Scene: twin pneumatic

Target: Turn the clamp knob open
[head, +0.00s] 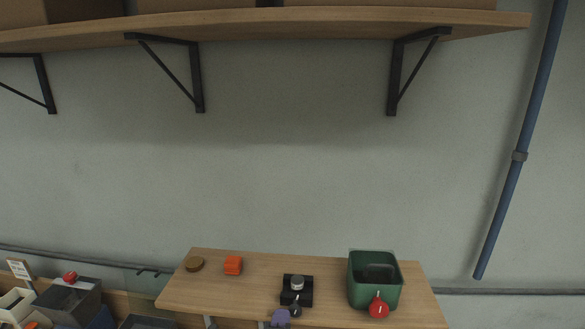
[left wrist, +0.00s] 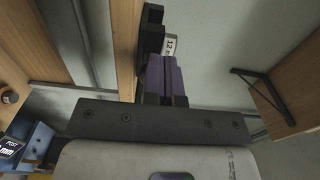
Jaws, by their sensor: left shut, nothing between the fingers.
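A black clamp block (head: 306,290) with a grey round top (head: 297,283) sits near the front middle of the wooden board. A small dark knob (head: 296,311) shows at its front edge; I cannot tell its turn position. My left gripper (head: 280,316) has purple fingers and is just in front of the block, beside the dark knob. In the left wrist view the purple fingers (left wrist: 165,62) are shut with nothing between them. Beyond their tips are a black part (left wrist: 150,32) and a pale label (left wrist: 170,45) with digits. Whether the fingers touch the knob is unclear. My right gripper is out of view.
Grey and white bins (head: 70,300) are at lower left. A shelf (head: 300,24) hangs above.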

